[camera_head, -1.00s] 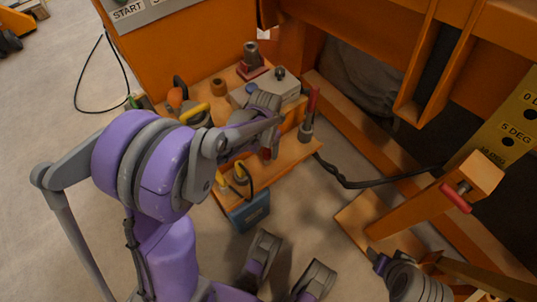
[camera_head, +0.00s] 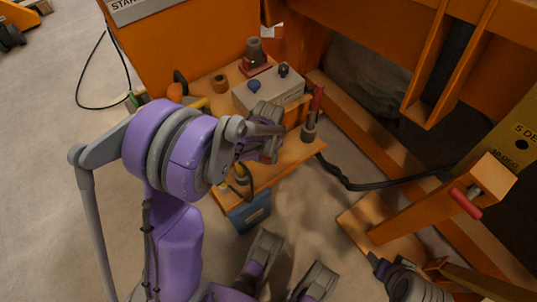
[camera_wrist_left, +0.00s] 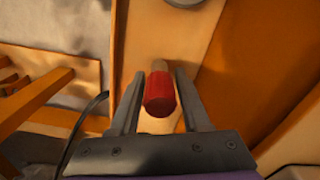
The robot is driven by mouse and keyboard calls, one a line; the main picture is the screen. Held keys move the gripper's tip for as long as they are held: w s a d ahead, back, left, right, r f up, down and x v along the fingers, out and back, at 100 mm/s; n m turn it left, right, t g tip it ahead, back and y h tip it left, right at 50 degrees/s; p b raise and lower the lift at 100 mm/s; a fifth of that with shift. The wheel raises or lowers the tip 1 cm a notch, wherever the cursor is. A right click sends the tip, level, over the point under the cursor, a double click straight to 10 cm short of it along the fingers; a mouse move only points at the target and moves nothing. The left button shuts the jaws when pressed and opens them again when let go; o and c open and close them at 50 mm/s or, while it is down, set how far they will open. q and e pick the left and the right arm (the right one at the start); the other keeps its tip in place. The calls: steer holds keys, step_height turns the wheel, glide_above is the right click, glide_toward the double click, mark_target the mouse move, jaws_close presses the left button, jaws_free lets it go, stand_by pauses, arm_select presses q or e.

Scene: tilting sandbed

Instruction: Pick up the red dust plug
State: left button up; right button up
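The red dust plug (camera_wrist_left: 160,95) shows in the left wrist view as a short red cylinder with a paler tan part behind it. It lies between the two fingers of my left gripper (camera_wrist_left: 160,85). The fingers are apart, and narrow gaps seem to show on both sides of the plug. In the head view my left gripper (camera_head: 271,140) is over the front part of the orange shelf, with a bit of red beside its fingers. The wrist hides part of the shelf there.
The orange shelf (camera_head: 295,155) carries a grey box with knobs (camera_head: 267,92), a red-based grey fitting (camera_head: 254,58) and an upright red-handled tool (camera_head: 317,97). A blue box (camera_head: 250,213) hangs at its front. A black cable (camera_head: 370,185) runs right. Open floor lies left.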

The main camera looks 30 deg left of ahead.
arm_select(q)
jaws_close()
steer(key=shift+r, duration=0.15)
